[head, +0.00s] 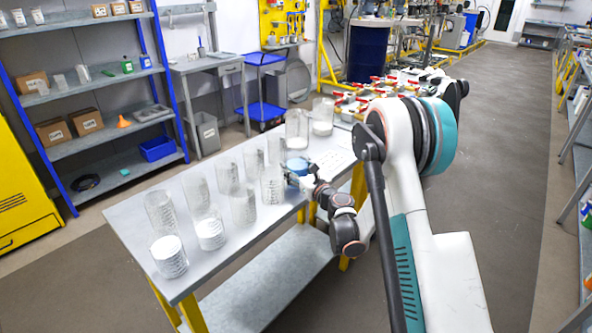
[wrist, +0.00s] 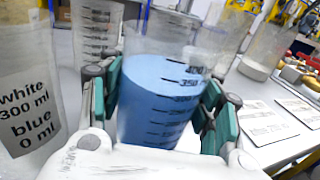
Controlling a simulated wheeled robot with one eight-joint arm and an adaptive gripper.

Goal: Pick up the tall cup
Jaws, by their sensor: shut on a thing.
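A clear graduated cup with blue contents (wrist: 160,95) fills the middle of the wrist view. My gripper (wrist: 166,112) is shut on it, with a green pad on each side of its wall. In the head view my gripper (head: 303,178) reaches in from the right over the table edge, at the blue-filled cup (head: 297,164). The cup looks near upright; I cannot tell whether its base touches the table. Its lower part is hidden by my gripper in the wrist view.
Several clear cups stand on the grey table (head: 130,215), some with white contents (head: 168,255). A cup labelled white 300 ml, blue 0 ml (wrist: 25,85) is close on the left. Flat printed cards (wrist: 262,122) lie on the right. Taller cups (head: 322,115) stand behind.

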